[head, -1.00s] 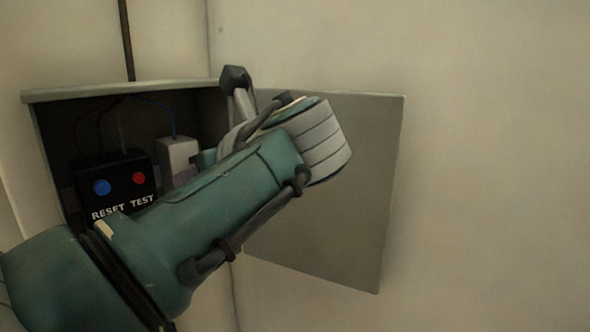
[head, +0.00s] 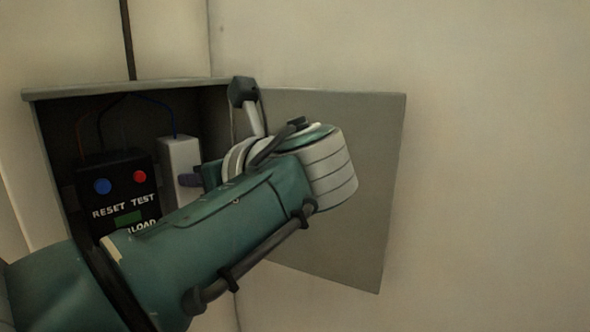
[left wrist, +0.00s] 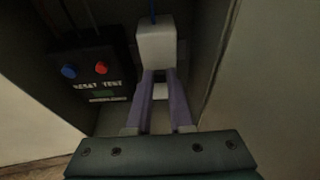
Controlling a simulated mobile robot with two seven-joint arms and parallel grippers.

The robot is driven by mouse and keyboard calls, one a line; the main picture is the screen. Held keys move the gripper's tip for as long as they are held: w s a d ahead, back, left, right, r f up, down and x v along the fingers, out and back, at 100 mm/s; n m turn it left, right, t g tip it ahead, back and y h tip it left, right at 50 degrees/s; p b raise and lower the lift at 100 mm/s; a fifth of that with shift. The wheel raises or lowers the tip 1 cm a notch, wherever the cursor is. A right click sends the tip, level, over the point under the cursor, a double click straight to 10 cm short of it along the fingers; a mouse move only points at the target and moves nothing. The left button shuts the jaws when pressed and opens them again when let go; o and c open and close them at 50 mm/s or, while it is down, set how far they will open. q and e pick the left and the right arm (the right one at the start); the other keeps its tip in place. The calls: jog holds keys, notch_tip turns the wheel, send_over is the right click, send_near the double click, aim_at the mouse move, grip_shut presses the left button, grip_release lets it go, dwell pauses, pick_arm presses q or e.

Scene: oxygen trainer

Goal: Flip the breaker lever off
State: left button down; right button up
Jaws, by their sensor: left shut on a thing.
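The white breaker (head: 180,153) stands inside the open grey box, to the right of a black unit, and also shows in the left wrist view (left wrist: 156,44). My left gripper (head: 188,180) reaches its front face. In the left wrist view my left gripper's two purple fingers (left wrist: 160,74) meet the lower front of the breaker with a narrow gap between them. They are shut on the breaker lever, which is mostly hidden between the fingertips. I cannot clearly tell the lever's position. My right gripper is in neither view.
The black unit (head: 116,180) has a blue button, a red button and the labels RESET, TEST and LOAD. The box's grey door (head: 345,240) is swung open to the right, behind my left arm. The box's top edge (head: 120,87) and side walls enclose the gripper closely.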

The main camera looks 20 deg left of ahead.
pick_arm(q)
jog(key=shift+f+t+y+b, duration=0.6)
jog(key=shift+y+b, duration=0.85)
jog(key=shift+b, duration=0.65)
jog(key=shift+f+t+y+b, duration=0.55)
jog(key=shift+y+b, duration=0.85)
jog(key=shift+b, duration=0.75)
jog(key=shift+f+t+y+b, duration=0.45)
jog(key=shift+f+y+b, duration=0.25)
jog(key=shift+y+b, duration=1.1)
jog(key=shift+h+b, duration=0.3)
jog(key=shift+h, duration=0.05)
jog(key=c, duration=0.8)
grip_release()
